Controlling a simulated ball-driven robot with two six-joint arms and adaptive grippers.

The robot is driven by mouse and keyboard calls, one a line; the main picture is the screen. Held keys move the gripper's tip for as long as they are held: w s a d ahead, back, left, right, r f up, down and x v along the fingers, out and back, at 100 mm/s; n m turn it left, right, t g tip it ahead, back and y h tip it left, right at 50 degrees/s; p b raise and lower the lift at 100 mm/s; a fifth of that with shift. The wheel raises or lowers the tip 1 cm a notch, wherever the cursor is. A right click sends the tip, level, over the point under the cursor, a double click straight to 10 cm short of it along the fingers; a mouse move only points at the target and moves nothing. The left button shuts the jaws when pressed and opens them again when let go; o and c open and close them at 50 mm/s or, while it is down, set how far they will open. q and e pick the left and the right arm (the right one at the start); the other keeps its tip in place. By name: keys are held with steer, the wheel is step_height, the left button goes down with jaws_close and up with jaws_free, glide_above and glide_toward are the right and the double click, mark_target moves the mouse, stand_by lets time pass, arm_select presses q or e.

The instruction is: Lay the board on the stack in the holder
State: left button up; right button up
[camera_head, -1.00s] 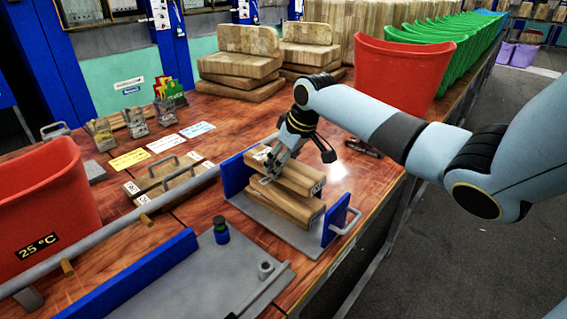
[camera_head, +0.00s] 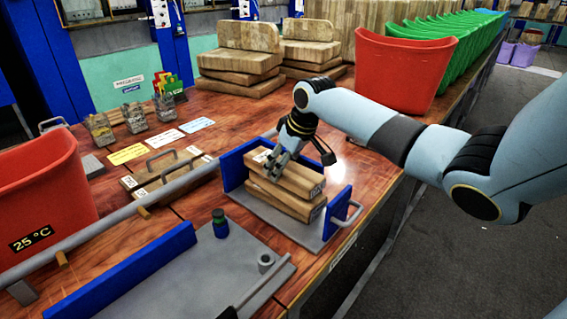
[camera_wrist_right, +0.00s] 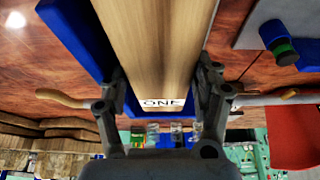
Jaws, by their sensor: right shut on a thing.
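The wooden board (camera_head: 298,178) is in my right gripper (camera_head: 272,168). The gripper is shut on its left end and comes at it from above. In the right wrist view the board (camera_wrist_right: 155,45) runs between the two fingers, with dark lettering on its near end. The board lies lengthwise just over the stack (camera_head: 285,202) in the holder (camera_head: 337,213), about in line with it. No clear gap shows between board and stack; I cannot tell if its full length touches. The holder has blue end walls and a grey base. My left gripper is not in view.
Handled boards (camera_head: 165,168) and paper cards (camera_head: 162,141) lie to the left. Red bins stand at left (camera_head: 45,200) and back right (camera_head: 405,70).

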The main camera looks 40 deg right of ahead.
steer(key=shift+f, duration=0.15)
steer(key=o, duration=1.5)
steer(key=shift+c, duration=0.2)
steer(key=shift+d, duration=0.1)
steer(key=v, duration=1.2)
